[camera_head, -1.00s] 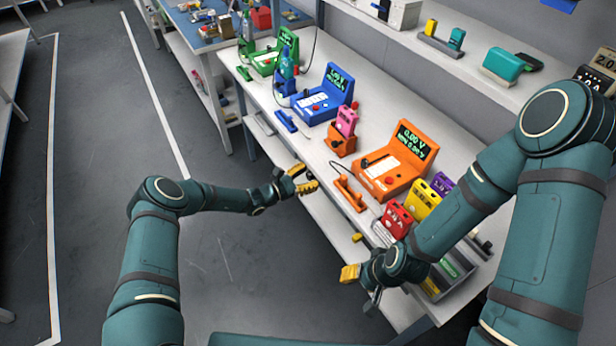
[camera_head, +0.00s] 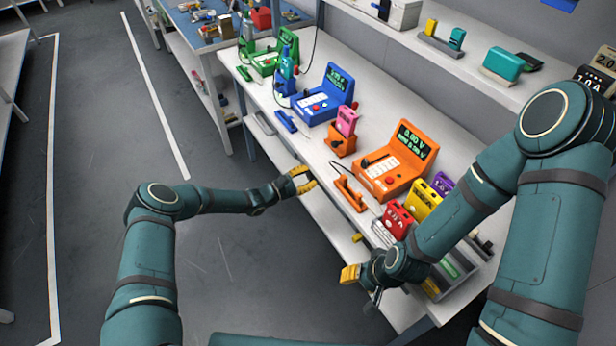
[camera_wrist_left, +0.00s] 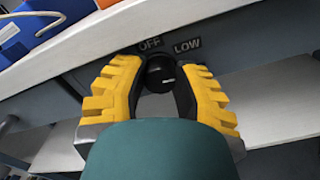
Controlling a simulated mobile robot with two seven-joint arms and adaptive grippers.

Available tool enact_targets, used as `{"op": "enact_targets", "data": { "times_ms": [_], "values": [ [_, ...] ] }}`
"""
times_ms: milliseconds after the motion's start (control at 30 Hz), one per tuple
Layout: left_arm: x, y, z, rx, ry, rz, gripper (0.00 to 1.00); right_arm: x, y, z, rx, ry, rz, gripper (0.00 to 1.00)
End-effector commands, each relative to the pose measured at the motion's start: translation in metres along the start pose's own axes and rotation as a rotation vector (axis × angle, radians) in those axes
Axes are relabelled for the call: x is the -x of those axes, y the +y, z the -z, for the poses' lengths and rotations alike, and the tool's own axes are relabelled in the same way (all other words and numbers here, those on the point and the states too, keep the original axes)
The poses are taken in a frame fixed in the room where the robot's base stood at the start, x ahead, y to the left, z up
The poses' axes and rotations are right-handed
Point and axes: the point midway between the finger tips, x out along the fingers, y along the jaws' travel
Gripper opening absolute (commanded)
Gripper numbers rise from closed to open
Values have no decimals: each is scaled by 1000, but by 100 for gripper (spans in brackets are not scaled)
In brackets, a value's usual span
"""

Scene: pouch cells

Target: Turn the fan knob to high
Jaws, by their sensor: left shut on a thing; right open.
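The fan knob (camera_wrist_left: 160,73) is a round black knob on the dark front panel below the tabletop edge. The labels OFF (camera_wrist_left: 150,43) and LOW (camera_wrist_left: 187,46) show above it; a HIGH label is not visible. My left gripper (camera_wrist_left: 160,82), with yellow ribbed fingers, is shut on the knob, one finger on each side. In the head view my left gripper (camera_head: 307,180) is at the table's front edge, and the knob is hidden there. My right gripper (camera_head: 360,286) is open and empty, low near the bench's near end.
On the white bench (camera_head: 328,148) stand green (camera_head: 264,60), blue (camera_head: 322,102) and orange (camera_head: 394,165) testers. An orange tool (camera_head: 350,194) lies near the front edge, close to my left gripper. A shelf (camera_head: 405,35) runs behind. The floor left of the bench is clear.

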Motion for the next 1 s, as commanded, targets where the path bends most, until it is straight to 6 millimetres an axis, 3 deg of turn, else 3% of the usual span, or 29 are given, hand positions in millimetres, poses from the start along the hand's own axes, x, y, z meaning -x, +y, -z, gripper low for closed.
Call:
{"op": "enact_targets", "data": {
  "times_ms": [100, 133, 200, 733, 1000],
  "values": [
    [0, 0, 0, 1, 0, 0, 0, 0, 0, 0, 0, 0, 0, 47],
    [0, 0, 0, 1, 0, 0, 39, 0, 0, 0, 0, 0, 0, 47],
    [0, 0, 0, 1, 0, 0, 63, 0, 0, 0, 0, 0, 0, 47],
    [0, 2, -1, 15, -2, -3, 64, 0, 0, 0, 0, 0, 0, 47],
    [-1, 1, -1, 222, -1, 0, 64, 1, 0, 0, 0, 0, 0, 47]
  ]
}}
